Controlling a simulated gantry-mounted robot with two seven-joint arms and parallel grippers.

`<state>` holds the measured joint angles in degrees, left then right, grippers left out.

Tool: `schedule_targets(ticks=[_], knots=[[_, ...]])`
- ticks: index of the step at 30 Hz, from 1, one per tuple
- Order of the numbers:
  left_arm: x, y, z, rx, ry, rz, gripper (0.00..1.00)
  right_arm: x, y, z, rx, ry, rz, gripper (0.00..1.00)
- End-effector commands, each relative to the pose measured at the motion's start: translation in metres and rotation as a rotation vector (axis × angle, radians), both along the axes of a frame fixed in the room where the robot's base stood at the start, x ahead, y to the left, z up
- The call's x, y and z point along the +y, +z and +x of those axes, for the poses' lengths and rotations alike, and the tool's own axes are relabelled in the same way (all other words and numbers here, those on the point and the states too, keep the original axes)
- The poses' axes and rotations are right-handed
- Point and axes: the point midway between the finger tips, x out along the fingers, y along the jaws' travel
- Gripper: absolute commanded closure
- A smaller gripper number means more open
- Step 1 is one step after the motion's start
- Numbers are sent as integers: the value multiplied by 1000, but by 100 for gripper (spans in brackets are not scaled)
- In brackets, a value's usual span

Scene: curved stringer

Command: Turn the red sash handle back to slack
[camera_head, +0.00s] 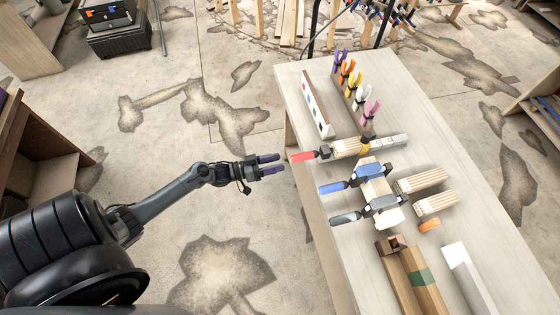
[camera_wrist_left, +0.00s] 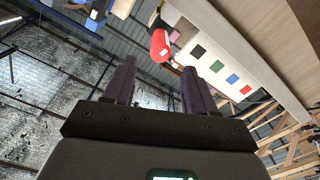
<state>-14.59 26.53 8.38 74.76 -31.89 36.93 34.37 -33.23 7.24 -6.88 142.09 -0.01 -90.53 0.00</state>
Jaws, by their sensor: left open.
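The red sash handle (camera_head: 303,157) sticks out past the left edge of the workbench, at the end of a clamp that lies across wooden strips (camera_head: 346,148). My left gripper (camera_head: 270,164) is open and empty, a little left of the red handle and apart from it. In the left wrist view the red handle (camera_wrist_left: 160,46) shows beyond and between the two purple fingers (camera_wrist_left: 157,85). A blue handle (camera_head: 333,187) and a grey handle (camera_head: 345,218) belong to clamps nearer on the bench. My right gripper is not in view.
The workbench (camera_head: 420,110) carries a white strip with coloured squares (camera_head: 317,104), a row of coloured spring clamps (camera_head: 356,88), wood strip bundles (camera_head: 422,180), brown blocks (camera_head: 412,275) and a white block (camera_head: 468,275). The floor left of the bench is clear around my left gripper.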

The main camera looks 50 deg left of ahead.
Motion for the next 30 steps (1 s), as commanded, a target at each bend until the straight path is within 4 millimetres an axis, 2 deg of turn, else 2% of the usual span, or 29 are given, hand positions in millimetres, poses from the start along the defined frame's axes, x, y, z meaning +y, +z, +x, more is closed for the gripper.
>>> schedule_targets(ticks=[14,30], knots=[[2,0,-4,1,1,1,44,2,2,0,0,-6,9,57],[20,0,-41,0,0,0,44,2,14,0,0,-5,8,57]])
